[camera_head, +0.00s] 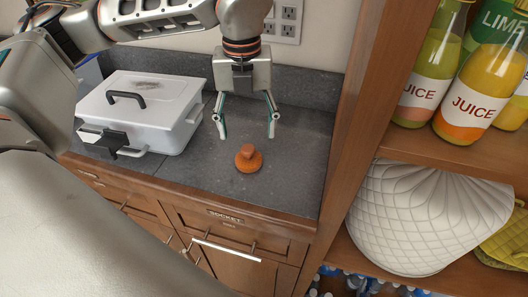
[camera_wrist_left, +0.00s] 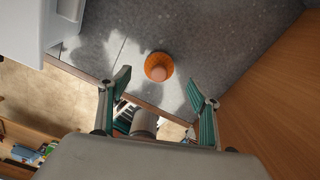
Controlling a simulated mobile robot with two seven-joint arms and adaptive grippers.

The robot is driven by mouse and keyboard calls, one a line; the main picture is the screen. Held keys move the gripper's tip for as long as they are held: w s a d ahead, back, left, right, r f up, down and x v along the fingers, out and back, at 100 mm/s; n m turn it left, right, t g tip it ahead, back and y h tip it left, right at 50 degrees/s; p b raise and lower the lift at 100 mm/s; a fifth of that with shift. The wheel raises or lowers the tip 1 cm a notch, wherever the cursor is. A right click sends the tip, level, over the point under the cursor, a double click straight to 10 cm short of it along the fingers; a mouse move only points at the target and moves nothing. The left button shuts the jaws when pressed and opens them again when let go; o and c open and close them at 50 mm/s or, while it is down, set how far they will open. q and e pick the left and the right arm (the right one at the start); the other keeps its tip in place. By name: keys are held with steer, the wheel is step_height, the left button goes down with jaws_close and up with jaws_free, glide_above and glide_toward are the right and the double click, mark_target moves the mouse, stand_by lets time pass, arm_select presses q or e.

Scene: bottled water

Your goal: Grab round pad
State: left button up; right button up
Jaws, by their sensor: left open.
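A small round orange-brown pad (camera_head: 248,160) with a raised knob on top lies on the dark grey counter near its front edge. I take it to be the round pad; it also shows in the left wrist view (camera_wrist_left: 158,68). My left gripper (camera_head: 246,126) points down just behind and above the pad, with its two fingers spread and nothing between them. In the left wrist view the open fingers (camera_wrist_left: 158,84) frame the pad from either side, apart from it. My right gripper is not in view.
A lidded white box (camera_head: 150,115) with a black handle stands left of the gripper. A wooden shelf panel (camera_head: 350,110) rises close on the right. Juice bottles (camera_head: 468,100) and a white quilted item (camera_head: 405,220) sit on the shelves. Counter (camera_head: 300,165) right of the pad is clear.

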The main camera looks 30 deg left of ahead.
mark_target(248, 148)
arm_select(q)
steer(key=f, duration=0.7)
steer(key=shift+s+d+f, duration=0.15)
steer(key=shift+s+f, duration=0.15)
steer(key=shift+s, duration=0.05)
steer(key=c, duration=1.2)
